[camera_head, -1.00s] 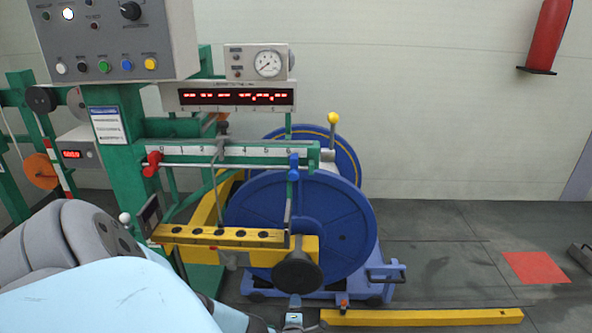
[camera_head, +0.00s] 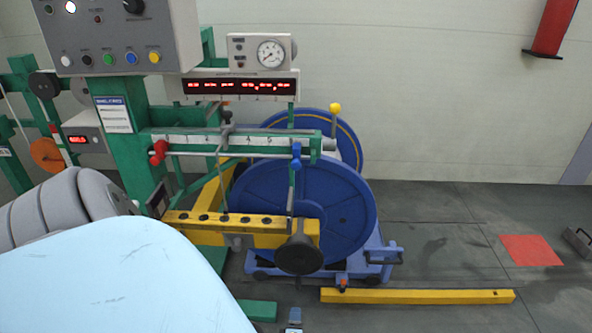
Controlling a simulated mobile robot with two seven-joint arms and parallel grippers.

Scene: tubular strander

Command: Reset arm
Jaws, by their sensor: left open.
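My left arm, a light blue link (camera_head: 120,275) with a grey ribbed joint (camera_head: 65,212), fills the lower left of the head view. My left gripper is open, but my arm hides most of it. A small grey and blue piece (camera_head: 293,318) shows at the bottom edge; I cannot tell if it belongs to the gripper. I see nothing held. My right arm and gripper are out of view.
The green strander frame (camera_head: 125,148) with its control box (camera_head: 115,35) stands just beyond my arm. A yellow holed bar (camera_head: 223,228), blue reels (camera_head: 335,215) and a dark round knob (camera_head: 299,254) are close by. A yellow floor beam (camera_head: 415,296) lies right; open floor lies beyond.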

